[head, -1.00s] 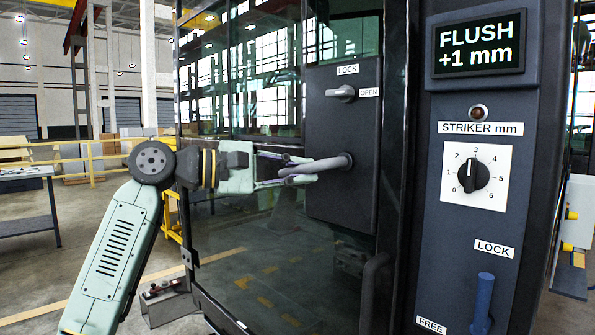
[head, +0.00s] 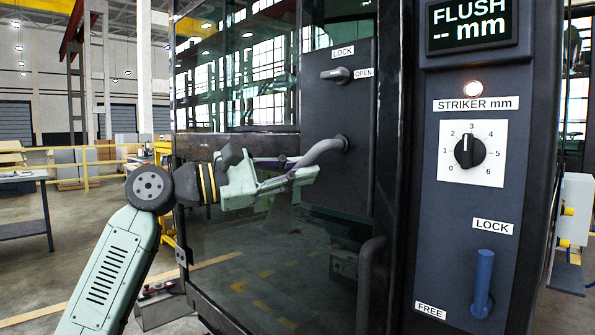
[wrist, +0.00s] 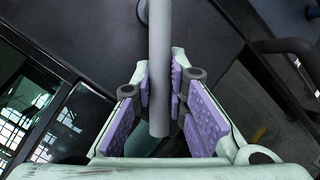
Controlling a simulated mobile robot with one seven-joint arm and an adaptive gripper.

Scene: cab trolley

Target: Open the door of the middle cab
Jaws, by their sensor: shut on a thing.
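The cab door (head: 255,250) is a dark framed glass door with a dark lock panel (head: 330,190). Its grey lever handle (head: 327,147) slopes down to the left from its pivot. My gripper (head: 300,178) is shut on the handle's outer part. In the wrist view the handle (wrist: 160,50) runs between the purple pads of my gripper (wrist: 160,95). A small grey knob (head: 336,74) sits above, between LOCK and OPEN labels. The display (head: 471,25) reads "FLUSH -- mm", and the lamp (head: 473,88) below it is lit. I cannot tell whether the door stands ajar.
The post at right carries a striker dial (head: 469,152) pointing near 3 and a blue lever (head: 483,280) between LOCK and FREE labels. A dark curved grab bar (head: 370,285) stands below the lock panel. Open floor lies to the left, with a table (head: 25,180) and yellow railing.

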